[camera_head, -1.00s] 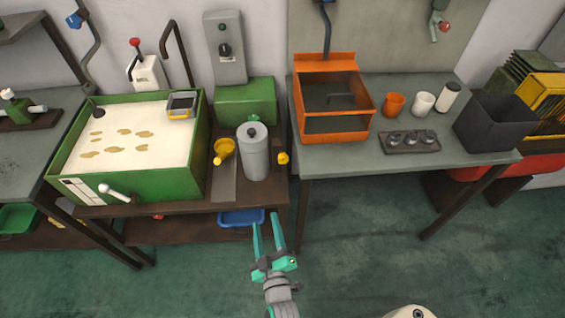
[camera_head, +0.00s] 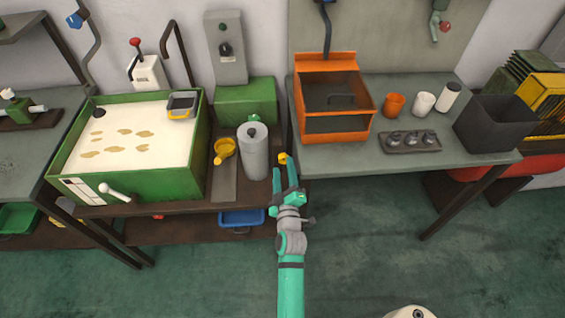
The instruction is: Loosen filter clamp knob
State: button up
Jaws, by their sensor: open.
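A grey cylindrical canister (camera_head: 254,152) with a dark cap stands upright on the brown bench, which I take to be the filter. A small yellow knob (camera_head: 283,158) shows just to its right; it looks like the clamp knob. My teal gripper (camera_head: 285,172) reaches up from below with its fingers open and pointing at the knob. The fingertips are at or just in front of the knob in the picture and partly cover its lower side. I cannot tell whether they touch it or how far apart they are in depth.
A green tank (camera_head: 158,184) with pale liquid and a yellow funnel (camera_head: 224,149) lie left of the canister. An orange open box (camera_head: 337,126) stands on the grey table (camera_head: 310,160) close to the right. A blue tray (camera_head: 241,217) is below. The green floor in front is clear.

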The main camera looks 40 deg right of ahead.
aim_at(282, 161)
jog(key=shift+x, duration=1.8)
jog(key=shift+c, duration=0.4)
jog(key=c, duration=1)
